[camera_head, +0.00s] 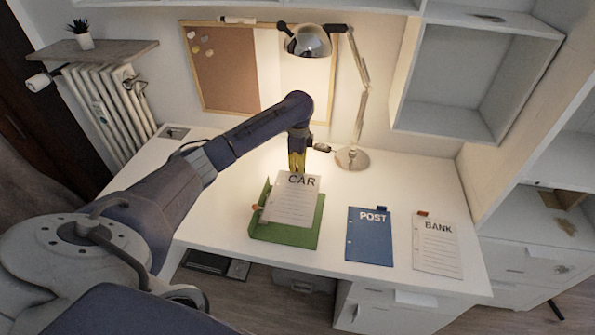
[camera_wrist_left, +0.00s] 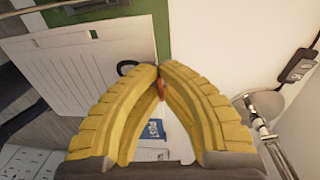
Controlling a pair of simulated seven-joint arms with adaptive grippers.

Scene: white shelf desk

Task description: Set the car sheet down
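The white CAR sheet (camera_head: 292,202) is tilted over the green tray (camera_head: 284,237), its top edge under my left gripper (camera_head: 297,168). In the left wrist view the sheet (camera_wrist_left: 85,70) shows at the left, with part of a black letter near the fingers. The yellow fingertips (camera_wrist_left: 160,72) meet, with a small orange tab (camera_wrist_left: 162,89) between them near the sheet's edge. My left gripper is shut on the sheet by this tab. I cannot tell whether the sheet's lower end touches the tray. My right gripper is not in view.
A blue POST sheet (camera_head: 369,240) and a white BANK sheet (camera_head: 437,250) lie right of the tray. A desk lamp (camera_head: 351,158) stands behind. The white desk (camera_head: 410,180) has bare room at the back right and left of the tray.

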